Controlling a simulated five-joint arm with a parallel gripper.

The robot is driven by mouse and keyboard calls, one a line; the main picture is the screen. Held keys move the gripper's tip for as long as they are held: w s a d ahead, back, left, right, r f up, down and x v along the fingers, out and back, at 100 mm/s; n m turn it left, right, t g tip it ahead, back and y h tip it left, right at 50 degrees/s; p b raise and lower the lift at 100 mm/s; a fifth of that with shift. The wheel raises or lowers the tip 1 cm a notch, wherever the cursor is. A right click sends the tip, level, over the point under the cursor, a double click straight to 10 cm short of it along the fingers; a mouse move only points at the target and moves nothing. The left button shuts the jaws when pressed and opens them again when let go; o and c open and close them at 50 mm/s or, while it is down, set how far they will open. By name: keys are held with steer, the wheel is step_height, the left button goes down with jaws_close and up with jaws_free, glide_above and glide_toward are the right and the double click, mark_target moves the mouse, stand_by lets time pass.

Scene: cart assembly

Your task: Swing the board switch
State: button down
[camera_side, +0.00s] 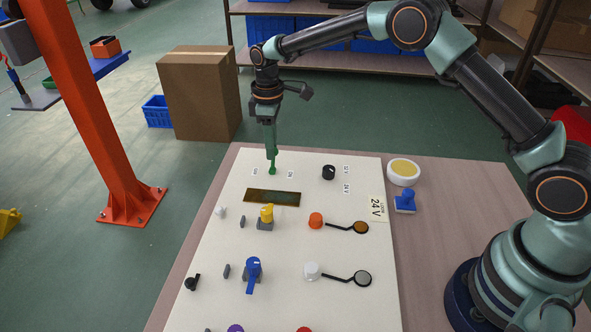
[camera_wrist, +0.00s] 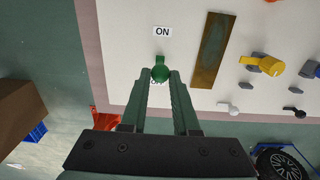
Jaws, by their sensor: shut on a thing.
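The board switch (camera_side: 272,171) is a small green lever at the far end of the white board (camera_side: 215,265), between two small printed labels. The other label, on the near side, is mostly hidden by the knob and fingers. My gripper (camera_side: 271,153) points down from above and is shut on the switch knob; it also shows in the wrist view (camera_wrist: 160,78). The lever's exact tilt is hard to tell.
A dark brown-gold strip (camera_side: 272,197) lies close to the switch. A black knob (camera_side: 328,172), a yellow valve (camera_side: 266,214), a blue lever (camera_side: 253,272) and orange (camera_side: 316,220) and white (camera_side: 312,270) caps stand on the board. Right of it are a round yellow-topped dish (camera_side: 404,171) and a blue stamp-like piece (camera_side: 405,202).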

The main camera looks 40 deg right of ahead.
steer(key=shift+w+a, duration=0.45)
steer(key=shift+w+a+f, duration=0.15)
steer(key=shift+w+a, duration=0.45)
steer(key=shift+w+a+f, duration=0.3)
steer(key=shift+w+a, duration=0.3)
steer(key=c, duration=1.1)
jaws_free()
steer(key=shift+r, duration=0.15)
